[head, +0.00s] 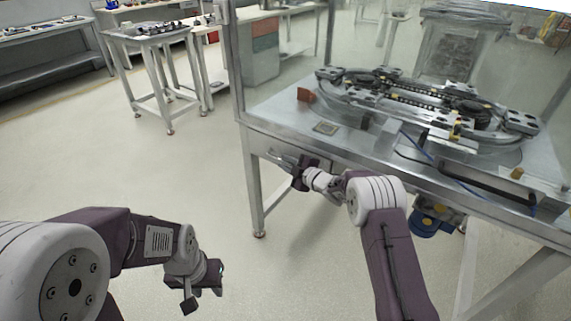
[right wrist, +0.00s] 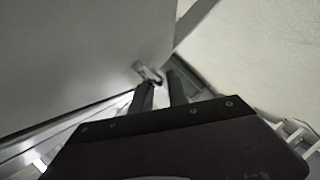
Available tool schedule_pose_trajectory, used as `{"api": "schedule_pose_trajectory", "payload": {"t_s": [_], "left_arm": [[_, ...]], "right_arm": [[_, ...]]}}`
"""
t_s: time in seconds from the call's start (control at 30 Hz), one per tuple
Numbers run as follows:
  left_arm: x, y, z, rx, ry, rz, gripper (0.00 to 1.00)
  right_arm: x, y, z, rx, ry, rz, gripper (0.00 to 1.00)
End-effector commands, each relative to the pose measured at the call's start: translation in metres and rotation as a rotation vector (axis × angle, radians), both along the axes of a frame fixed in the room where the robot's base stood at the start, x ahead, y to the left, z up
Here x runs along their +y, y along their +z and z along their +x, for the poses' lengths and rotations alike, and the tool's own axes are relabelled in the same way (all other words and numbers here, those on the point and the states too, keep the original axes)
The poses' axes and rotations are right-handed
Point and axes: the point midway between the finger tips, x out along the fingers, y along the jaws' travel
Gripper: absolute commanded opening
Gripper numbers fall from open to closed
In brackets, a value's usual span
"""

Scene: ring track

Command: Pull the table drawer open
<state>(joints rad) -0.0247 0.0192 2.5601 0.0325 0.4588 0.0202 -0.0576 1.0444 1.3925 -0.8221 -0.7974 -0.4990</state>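The drawer front (head: 318,158) is a grey metal panel under the left part of the table's front edge, and it looks closed. My right gripper (head: 292,166) is at the drawer front and partly covers it. In the right wrist view, a small pale metal handle (right wrist: 147,71) lies at the tips of my right gripper (right wrist: 159,84). Its two dark fingers stand apart with a gap between them; I see no firm hold. My left gripper (head: 205,287) hangs over the floor at the lower left, away from the table, with its fingers apart and empty.
The metal table (head: 276,116) carries a ring track (head: 400,97), a small brown block (head: 305,95) and cables. Clear panels rise from its frame. A blue round part (head: 428,222) hangs beneath the table. A small side table (head: 150,40) stands behind; the floor at left is free.

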Motion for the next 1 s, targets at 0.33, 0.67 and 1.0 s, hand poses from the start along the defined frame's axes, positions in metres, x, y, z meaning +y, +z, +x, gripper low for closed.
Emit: {"api": "schedule_pose_trajectory", "payload": {"t_s": [0.33,0.67,1.0], "left_arm": [[0.0000,-0.0002,0.0001,0.000,0.000,0.000,0.36],[0.0000,-0.0002,0.0001,0.000,0.000,0.000,0.36],[0.0000,-0.0003,0.0001,0.000,0.000,0.000,0.36]], "right_arm": [[0.0017,0.0003,0.0021,-0.001,-0.001,0.000,0.03],[0.0015,0.0003,0.0019,0.000,0.000,0.000,0.00],[0.0015,0.0001,0.0019,0.000,0.000,0.000,0.00]]}}
